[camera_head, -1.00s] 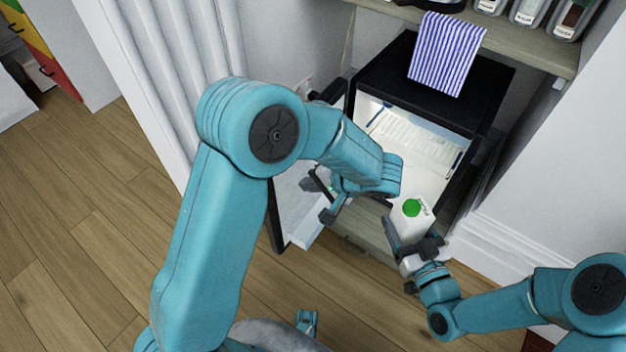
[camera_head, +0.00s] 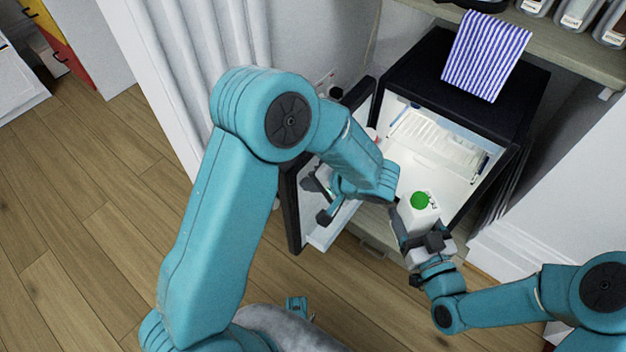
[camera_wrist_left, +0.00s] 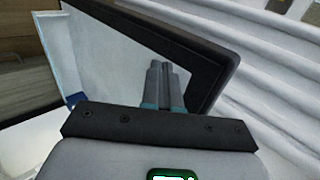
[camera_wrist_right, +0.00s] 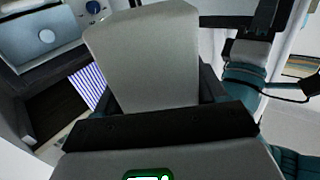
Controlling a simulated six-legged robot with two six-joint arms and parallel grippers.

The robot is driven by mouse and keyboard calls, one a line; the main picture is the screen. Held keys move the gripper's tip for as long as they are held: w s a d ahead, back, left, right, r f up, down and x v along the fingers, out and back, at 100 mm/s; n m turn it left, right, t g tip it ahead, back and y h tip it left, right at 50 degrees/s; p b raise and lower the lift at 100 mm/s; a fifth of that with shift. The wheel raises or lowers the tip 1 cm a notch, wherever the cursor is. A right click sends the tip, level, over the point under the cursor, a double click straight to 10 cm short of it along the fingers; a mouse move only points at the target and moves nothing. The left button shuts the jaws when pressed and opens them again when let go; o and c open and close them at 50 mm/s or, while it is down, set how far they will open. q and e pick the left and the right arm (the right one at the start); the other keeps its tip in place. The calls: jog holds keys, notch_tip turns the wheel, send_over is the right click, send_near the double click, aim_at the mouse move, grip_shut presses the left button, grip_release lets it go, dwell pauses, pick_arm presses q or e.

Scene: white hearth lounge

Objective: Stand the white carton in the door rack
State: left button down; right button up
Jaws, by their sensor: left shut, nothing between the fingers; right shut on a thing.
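The white carton (camera_head: 421,214) with a green cap is upright in my right gripper (camera_head: 424,243), in front of the open fridge. The carton's pale side (camera_wrist_right: 145,60) fills the middle of the right wrist view, between the fingers. My left gripper (camera_head: 322,200) is shut and empty, beside the inner side of the open fridge door (camera_head: 293,215). In the left wrist view its closed fingertips (camera_wrist_left: 163,75) are in front of the door panel (camera_wrist_left: 110,60). The door rack (camera_head: 330,228) shows as a pale ledge low on the door, partly hidden by my left arm.
The black mini fridge (camera_head: 425,75) stands open under a wooden shelf (camera_head: 540,35), with a lit white interior (camera_head: 425,165). A striped towel (camera_head: 487,55) hangs over its top. A curtain (camera_head: 190,70) is behind the door. Wooden floor at left is clear.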

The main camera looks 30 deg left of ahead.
jog(key=shift+r, duration=0.25)
jog(key=shift+a, duration=0.25)
pick_arm(q)
jog(key=shift+a+r, duration=0.1)
jog(key=shift+a, duration=0.15)
pick_arm(e)
jog(key=shift+f, duration=0.1)
